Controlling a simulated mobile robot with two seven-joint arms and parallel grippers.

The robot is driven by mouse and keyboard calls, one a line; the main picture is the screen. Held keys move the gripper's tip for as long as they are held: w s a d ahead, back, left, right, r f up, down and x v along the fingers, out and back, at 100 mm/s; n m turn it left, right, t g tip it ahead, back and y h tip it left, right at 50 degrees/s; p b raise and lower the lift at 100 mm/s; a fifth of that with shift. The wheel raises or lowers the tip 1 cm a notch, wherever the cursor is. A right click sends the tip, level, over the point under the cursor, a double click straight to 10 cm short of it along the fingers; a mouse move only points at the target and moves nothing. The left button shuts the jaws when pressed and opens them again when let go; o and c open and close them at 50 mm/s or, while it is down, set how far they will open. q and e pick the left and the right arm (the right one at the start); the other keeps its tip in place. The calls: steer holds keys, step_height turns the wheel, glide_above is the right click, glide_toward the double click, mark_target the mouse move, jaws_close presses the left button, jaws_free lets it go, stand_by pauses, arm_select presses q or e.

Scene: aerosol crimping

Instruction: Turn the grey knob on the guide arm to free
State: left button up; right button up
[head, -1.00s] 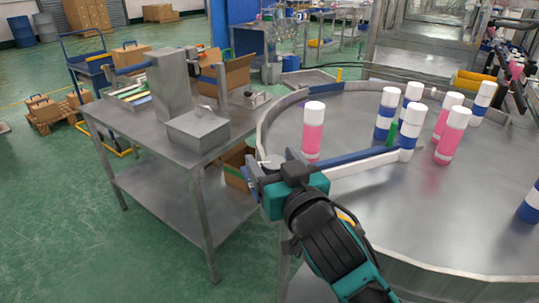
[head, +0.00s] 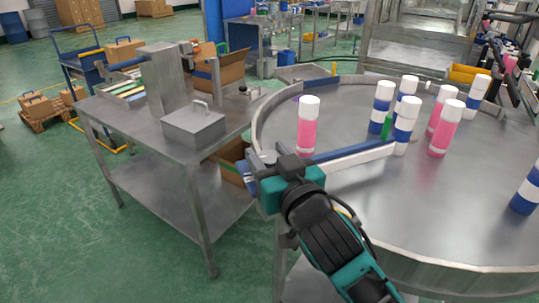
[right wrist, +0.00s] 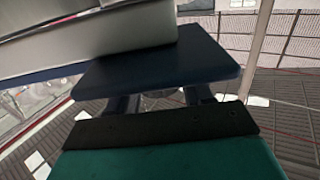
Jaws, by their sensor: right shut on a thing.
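The guide arm (head: 350,157), a blue and white bar, reaches over the round steel table's left rim to the cans. The grey knob (head: 268,156) is at its outer end and is partly hidden by my right gripper. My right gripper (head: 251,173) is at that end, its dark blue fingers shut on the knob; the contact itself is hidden. In the right wrist view, a dark blue finger plate (right wrist: 160,70) lies against a pale grey block at upper left; I cannot tell the knob's setting. My left gripper is out of view.
A pink can (head: 307,128) stands close behind the guide arm. Several blue-and-white and pink cans stand past its far end. A steel side table (head: 130,122) with a grey lidded box (head: 194,125) is at left.

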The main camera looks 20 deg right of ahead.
steer(key=shift+r+n+y+p, duration=0.15)
steer(key=shift+n+y+p, duration=0.4)
steer(key=shift+y, duration=0.55)
steer(key=o, duration=1)
steer(key=shift+c, duration=0.2)
